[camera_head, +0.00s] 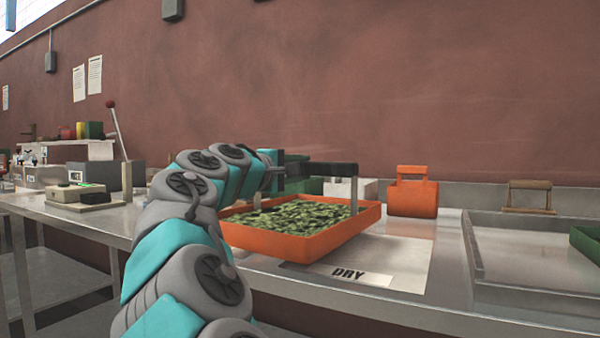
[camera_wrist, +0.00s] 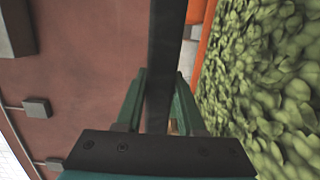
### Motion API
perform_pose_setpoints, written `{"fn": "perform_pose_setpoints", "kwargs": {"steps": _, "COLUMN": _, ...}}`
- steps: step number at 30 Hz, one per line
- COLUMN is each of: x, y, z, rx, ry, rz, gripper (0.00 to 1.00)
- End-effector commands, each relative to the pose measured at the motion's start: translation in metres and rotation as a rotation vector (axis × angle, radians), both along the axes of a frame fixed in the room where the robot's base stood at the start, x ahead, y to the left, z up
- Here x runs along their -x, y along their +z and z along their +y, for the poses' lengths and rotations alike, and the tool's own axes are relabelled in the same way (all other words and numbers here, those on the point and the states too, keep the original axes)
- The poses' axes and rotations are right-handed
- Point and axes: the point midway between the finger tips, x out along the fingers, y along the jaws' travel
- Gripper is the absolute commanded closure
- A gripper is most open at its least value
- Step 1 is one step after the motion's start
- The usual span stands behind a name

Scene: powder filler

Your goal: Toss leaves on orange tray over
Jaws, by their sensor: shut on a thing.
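The orange tray (camera_head: 333,235) holds a layer of green leaves (camera_head: 290,215) and is at or just above the sheet marked DRY (camera_head: 410,262); I cannot tell if it touches. A dark bar handle (camera_head: 330,168) spans above the tray, with a grey post at its right end going down to the leaves or tray. My gripper (camera_head: 275,180) is above the tray's back left part, shut on this bar. In the wrist view, the bar (camera_wrist: 167,50) runs between my green fingers (camera_wrist: 160,98), with the leaves (camera_wrist: 265,75) to the right. The fingertips are partly hidden in the head view.
An orange container (camera_head: 413,197) with a handle stands behind right. A shallow metal tray (camera_head: 475,255) with a wooden-handled item (camera_head: 530,196) is at right, beside a green tray (camera_head: 588,240). Devices, including a lever (camera_head: 118,130), stand at left. The wall is close behind.

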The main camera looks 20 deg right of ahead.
Motion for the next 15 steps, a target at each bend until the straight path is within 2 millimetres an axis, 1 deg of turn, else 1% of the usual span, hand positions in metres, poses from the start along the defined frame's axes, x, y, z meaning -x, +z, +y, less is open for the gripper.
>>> {"fn": "perform_pose_setpoints", "kwargs": {"steps": 1, "x": 0.009, "y": 0.001, "z": 0.004, "rx": 0.001, "ry": -0.001, "rz": -0.002, "gripper": 1.0}}
{"fn": "perform_pose_setpoints", "kwargs": {"steps": 3, "x": 0.02, "y": 0.003, "z": 0.008, "rx": 0.003, "ry": -0.001, "rz": -0.001, "gripper": 1.0}}
{"fn": "perform_pose_setpoints", "kwargs": {"steps": 6, "x": 0.032, "y": 0.004, "z": 0.015, "rx": 0.002, "ry": 0.002, "rz": -0.003, "gripper": 1.0}}
{"fn": "perform_pose_setpoints", "kwargs": {"steps": 12, "x": 0.049, "y": 0.006, "z": 0.022, "rx": 0.001, "ry": 0.001, "rz": -0.002, "gripper": 1.0}}
{"fn": "perform_pose_setpoints", "kwargs": {"steps": 15, "x": 0.053, "y": 0.009, "z": 0.023, "rx": 0.002, "ry": 0.001, "rz": -0.002, "gripper": 1.0}}
